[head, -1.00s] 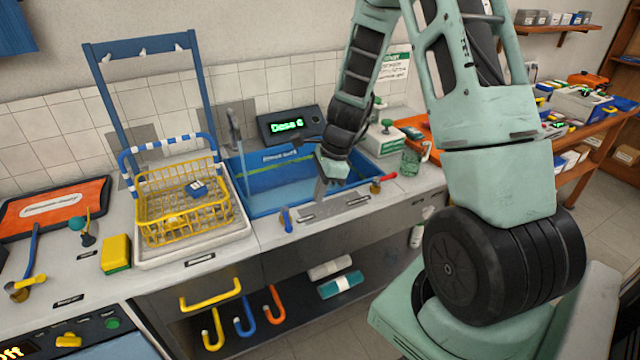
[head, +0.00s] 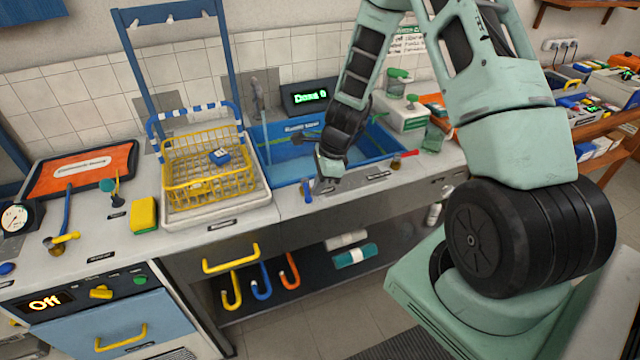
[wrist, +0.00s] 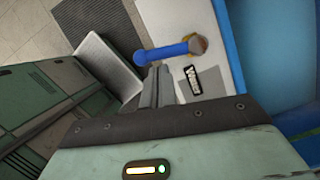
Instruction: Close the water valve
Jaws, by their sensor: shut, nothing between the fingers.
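The water valve has a blue lever (head: 307,192) on the counter's front edge, before the blue sink. In the wrist view the blue lever (wrist: 168,52) runs left from a brass pivot (wrist: 198,45), with a dark label reading "Water" (wrist: 192,80) beside it. My gripper (head: 322,188) is right beside the lever, on its right in the head view. In the wrist view my shut gripper (wrist: 158,72) has its fingertips close below the middle of the lever in the picture. I cannot tell whether they touch. Nothing is between the fingers.
The blue sink (head: 285,172) lies behind the valve. A red-handled valve (head: 403,158) is to the right. A yellow dish basket (head: 208,180) and a yellow sponge (head: 144,214) stand left. Hooks (head: 262,282) hang below the counter edge.

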